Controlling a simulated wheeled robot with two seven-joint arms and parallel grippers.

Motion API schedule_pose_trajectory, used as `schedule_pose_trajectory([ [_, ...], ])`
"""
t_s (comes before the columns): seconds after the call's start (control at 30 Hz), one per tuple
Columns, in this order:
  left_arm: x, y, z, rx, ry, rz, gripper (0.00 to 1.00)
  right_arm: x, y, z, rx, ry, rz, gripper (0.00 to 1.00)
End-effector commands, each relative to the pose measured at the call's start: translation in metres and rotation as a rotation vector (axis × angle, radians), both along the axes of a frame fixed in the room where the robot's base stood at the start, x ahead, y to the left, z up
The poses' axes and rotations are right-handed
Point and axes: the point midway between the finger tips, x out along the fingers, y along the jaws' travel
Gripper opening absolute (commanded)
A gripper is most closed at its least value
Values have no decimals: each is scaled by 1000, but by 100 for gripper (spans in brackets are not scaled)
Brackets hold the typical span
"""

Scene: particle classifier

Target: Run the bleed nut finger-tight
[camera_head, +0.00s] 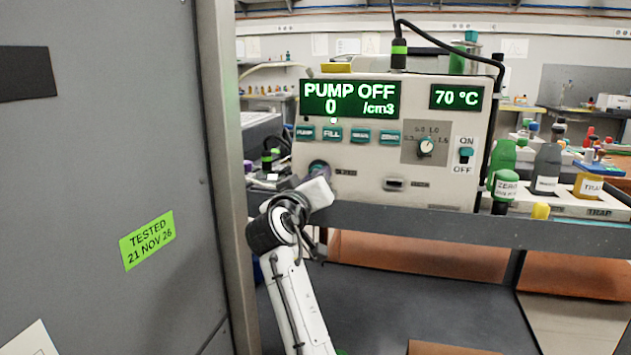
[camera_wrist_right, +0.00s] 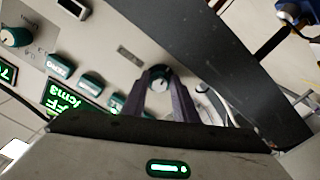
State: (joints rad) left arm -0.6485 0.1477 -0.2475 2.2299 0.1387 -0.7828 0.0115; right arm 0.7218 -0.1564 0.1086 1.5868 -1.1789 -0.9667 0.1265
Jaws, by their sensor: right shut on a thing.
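The instrument (camera_head: 440,180) has a pale front panel. Its display (camera_head: 350,100) reads PUMP OFF, 0 /cm3. My left gripper is out of view.
A grey cabinet (camera_head: 100,200) with a TESTED label fills the left side, close to my right arm. A dial (camera_head: 426,147) and an ON/OFF switch (camera_head: 466,155) are on the panel. Bottles (camera_head: 504,188) stand to the right. A dark shelf edge (camera_head: 440,222) runs below the instrument.

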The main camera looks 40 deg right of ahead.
Motion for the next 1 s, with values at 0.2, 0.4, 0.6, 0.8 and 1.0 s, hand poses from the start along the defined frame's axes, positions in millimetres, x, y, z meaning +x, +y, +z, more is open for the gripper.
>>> schedule_pose_trajectory([
  [0.2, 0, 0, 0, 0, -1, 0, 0, 1, 3, -3, 5, 7, 4, 33],
  [0.4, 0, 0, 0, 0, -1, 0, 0, 0, 1, -2, 1, 4, 2, 44],
  [0.6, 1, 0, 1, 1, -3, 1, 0, -1, 3, 0, 0, 3, 1, 44],
  [0.8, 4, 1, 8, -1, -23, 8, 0, -19, 24, 0, 3, 2, 4, 44],
  [1.0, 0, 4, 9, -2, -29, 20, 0, -45, 55, -1, 3, 4, 5, 44],
])
